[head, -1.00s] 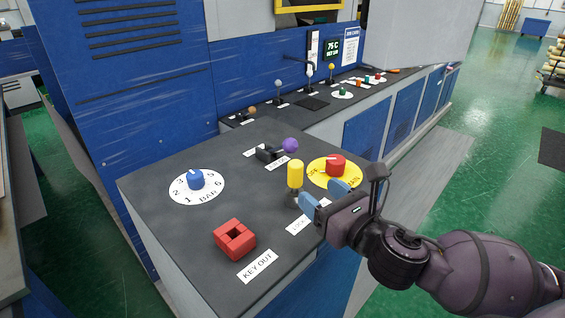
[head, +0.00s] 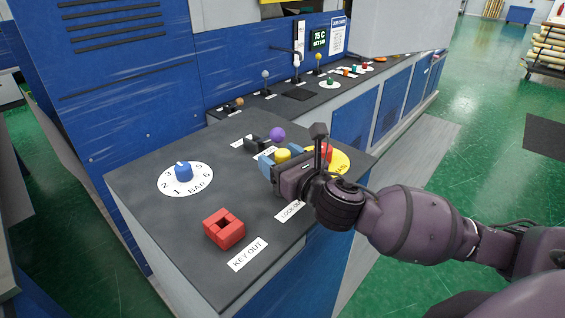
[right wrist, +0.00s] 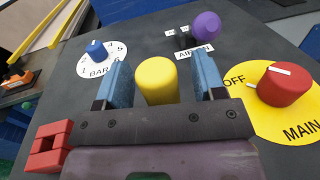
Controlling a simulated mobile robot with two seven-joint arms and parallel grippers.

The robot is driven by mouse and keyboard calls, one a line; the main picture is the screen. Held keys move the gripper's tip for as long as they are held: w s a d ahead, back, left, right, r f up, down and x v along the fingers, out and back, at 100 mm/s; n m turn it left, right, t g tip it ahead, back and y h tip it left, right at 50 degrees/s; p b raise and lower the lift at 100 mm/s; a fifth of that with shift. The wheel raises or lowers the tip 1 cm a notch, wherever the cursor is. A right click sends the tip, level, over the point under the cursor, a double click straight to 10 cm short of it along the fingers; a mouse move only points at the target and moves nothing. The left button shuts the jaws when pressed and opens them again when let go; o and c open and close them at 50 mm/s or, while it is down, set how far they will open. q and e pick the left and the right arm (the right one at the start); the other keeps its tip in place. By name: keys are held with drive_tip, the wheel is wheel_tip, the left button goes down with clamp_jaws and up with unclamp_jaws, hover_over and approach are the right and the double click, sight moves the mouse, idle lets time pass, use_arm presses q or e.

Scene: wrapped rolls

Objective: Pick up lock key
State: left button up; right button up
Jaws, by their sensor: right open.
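The lock key has a yellow cylindrical head (head: 283,154) and stands on the dark counter behind the "LOCK" label (head: 289,211). In the right wrist view the yellow head (right wrist: 157,80) is between the two blue fingers, with a gap showing at the right finger. My right gripper (head: 275,160) is open around it; its left finger is close beside the head. The key's lower part is hidden by the gripper. My left gripper is not in view.
A red square block with a hole (head: 224,229) sits by the "KEY OUT" label (head: 247,255). A blue "BAR" dial (head: 184,172), a purple-knobbed lever (head: 277,134) and the red main switch (right wrist: 285,84) on its yellow disc surround the key. The counter's front left is clear.

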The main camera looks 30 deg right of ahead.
drive_tip(key=shift+w+a, duration=0.1)
drive_tip(key=shift+w, duration=0.5)
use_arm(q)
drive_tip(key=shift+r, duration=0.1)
use_arm(e)
drive_tip(key=shift+c, duration=0.4)
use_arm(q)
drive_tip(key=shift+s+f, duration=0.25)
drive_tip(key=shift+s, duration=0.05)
use_arm(e)
drive_tip(key=c, duration=0.9)
drive_tip(key=shift+r, duration=0.1)
drive_tip(key=shift+c, duration=0.2)
